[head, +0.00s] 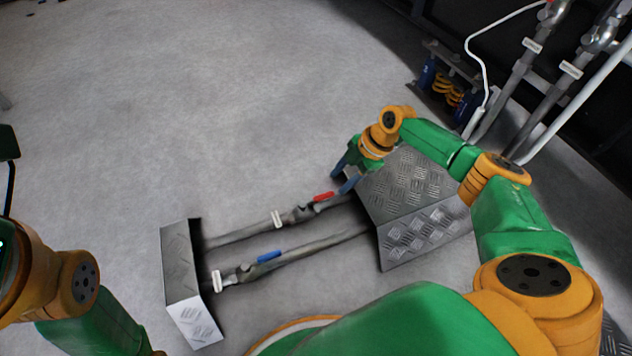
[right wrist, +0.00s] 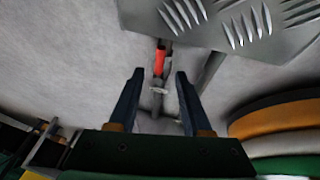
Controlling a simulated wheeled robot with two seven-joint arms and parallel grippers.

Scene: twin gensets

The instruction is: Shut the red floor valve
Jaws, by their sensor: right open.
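The red floor valve's handle (head: 324,196) lies roughly in line with its grey pipe (head: 240,235), close to the checkered metal cover on the right. In the right wrist view the red handle (right wrist: 159,62) shows beyond the fingertips, about midway between them. My right gripper (head: 345,178) is open above the pipe at the handle's right end; its two dark fingers (right wrist: 159,74) hold nothing. Whether a finger touches the handle cannot be told. My left arm shows at the lower left, its gripper out of view.
A parallel pipe with a blue handle (head: 269,257) runs nearer to me. A checkered metal cover (head: 405,190) stands at the pipes' right end, a bent metal plate (head: 182,270) at their left. Upright pipes (head: 515,75) stand at upper right. The floor beyond is clear.

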